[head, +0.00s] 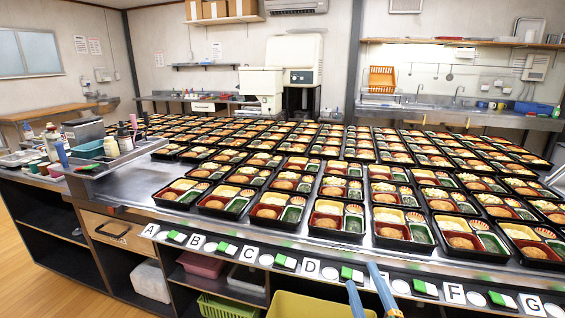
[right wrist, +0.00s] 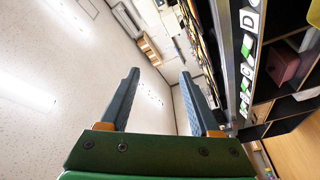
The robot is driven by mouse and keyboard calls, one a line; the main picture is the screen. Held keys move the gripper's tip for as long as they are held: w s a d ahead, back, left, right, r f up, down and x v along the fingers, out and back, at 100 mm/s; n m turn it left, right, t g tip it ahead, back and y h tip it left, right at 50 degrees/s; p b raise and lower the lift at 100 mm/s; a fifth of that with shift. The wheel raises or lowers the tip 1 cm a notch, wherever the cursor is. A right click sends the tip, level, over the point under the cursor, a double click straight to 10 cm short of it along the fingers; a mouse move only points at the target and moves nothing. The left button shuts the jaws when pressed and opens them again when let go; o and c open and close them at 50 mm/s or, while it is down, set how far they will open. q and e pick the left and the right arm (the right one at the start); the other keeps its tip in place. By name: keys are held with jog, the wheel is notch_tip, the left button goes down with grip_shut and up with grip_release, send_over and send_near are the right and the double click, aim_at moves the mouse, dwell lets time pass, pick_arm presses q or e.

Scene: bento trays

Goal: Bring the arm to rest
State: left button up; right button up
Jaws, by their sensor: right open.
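My right gripper (head: 362,276) shows at the bottom of the head view, in front of the near edge of the counter by the label strip. Its two blue-grey fingers are apart with nothing between them. In the right wrist view the right gripper (right wrist: 159,73) is open and empty, and the picture is turned sideways, with the ceiling at left and the counter front at right. My left gripper is not in view. Bento trays (head: 334,218) stand in rows on the steel counter (head: 140,185), beyond the right gripper.
A strip of letter labels (head: 255,252) and green-and-white pieces runs along the counter's front edge. Below are shelves with a green basket (head: 222,306) and a yellow bin (head: 308,306). Bottles and tubs crowd the left end. Wooden floor (head: 35,285) is clear at lower left.

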jog(key=s+d+f+m+g+h, duration=0.1)
jog(key=s+d+f+m+g, duration=0.15)
jog(key=f, duration=0.35)
jog(key=s+d+f+m+g+h, duration=0.1)
jog(key=s+f+m+g+h, duration=0.1)
jog(key=s+f+m+g, duration=0.3)
jog(key=s+a+f+m+g+y, duration=0.25)
jog(key=s+f+g, duration=0.55)
jog(key=s+f, duration=0.65)
jog(key=s+f+g, duration=0.2)
jog(key=s+f, duration=0.2)
jog(key=f, duration=1)
jog(key=s+d+f+p, duration=0.1)
jog(key=s+d+f, duration=0.1)
jog(key=s+f, duration=0.6)
jog(key=s, duration=0.3)
jog(key=shift+s+d+f+g, duration=0.2)
jog(key=shift+d+f+g, duration=0.15)
jog(key=shift+f, duration=0.05)
jog(key=shift+h, duration=0.25)
